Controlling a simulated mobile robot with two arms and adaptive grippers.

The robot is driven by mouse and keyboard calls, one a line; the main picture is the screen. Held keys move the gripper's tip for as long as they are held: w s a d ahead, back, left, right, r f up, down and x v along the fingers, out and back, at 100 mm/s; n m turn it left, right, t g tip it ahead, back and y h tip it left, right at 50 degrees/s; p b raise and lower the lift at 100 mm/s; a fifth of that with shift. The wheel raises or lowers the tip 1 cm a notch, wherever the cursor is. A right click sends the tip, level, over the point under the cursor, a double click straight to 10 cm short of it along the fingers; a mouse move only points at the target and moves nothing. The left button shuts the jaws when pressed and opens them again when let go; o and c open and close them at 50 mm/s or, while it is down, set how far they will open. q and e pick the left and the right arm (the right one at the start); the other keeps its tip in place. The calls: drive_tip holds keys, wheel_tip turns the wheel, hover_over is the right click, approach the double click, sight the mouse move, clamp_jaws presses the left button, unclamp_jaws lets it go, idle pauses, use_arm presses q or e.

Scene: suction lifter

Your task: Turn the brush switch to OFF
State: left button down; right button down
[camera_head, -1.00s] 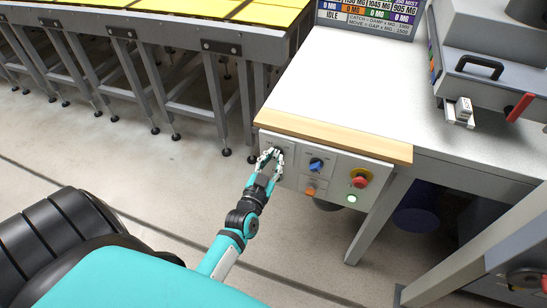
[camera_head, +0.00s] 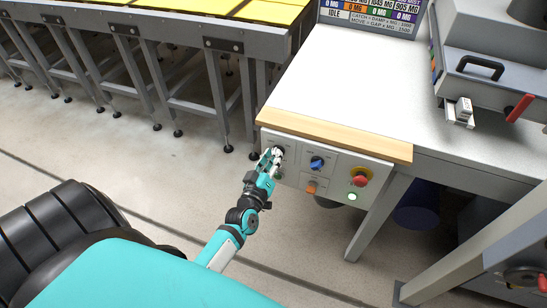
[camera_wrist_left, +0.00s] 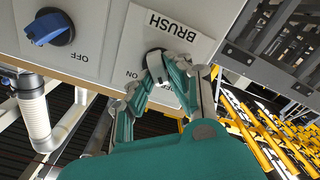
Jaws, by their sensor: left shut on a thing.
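The brush switch (camera_wrist_left: 154,62) is a dark round knob with a pale edge, below the BRUSH label plate in the left wrist view. ON is printed at its left; any OFF mark is largely hidden by the fingers. My left gripper (camera_wrist_left: 160,78) is shut on this knob, with its fingers covering part of it. In the head view my left gripper (camera_head: 274,157) is at the top left of the grey control panel (camera_head: 335,170), and the switch is mostly hidden there.
A blue knob (camera_head: 317,163) sits right of the gripper, with an orange knob (camera_head: 312,187) below. A red emergency button (camera_head: 360,180) and a lit white button (camera_head: 352,197) are further right. A wooden edge (camera_head: 335,136) runs above the panel.

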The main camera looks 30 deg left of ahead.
use_arm(q)
drive_tip(key=shift+n, duration=0.6)
drive_tip(key=c, duration=1.3)
unclamp_jaws()
drive_tip(key=v, duration=1.2)
drive_tip(key=shift+s, duration=0.1)
drive_tip(key=shift+f, duration=0.15)
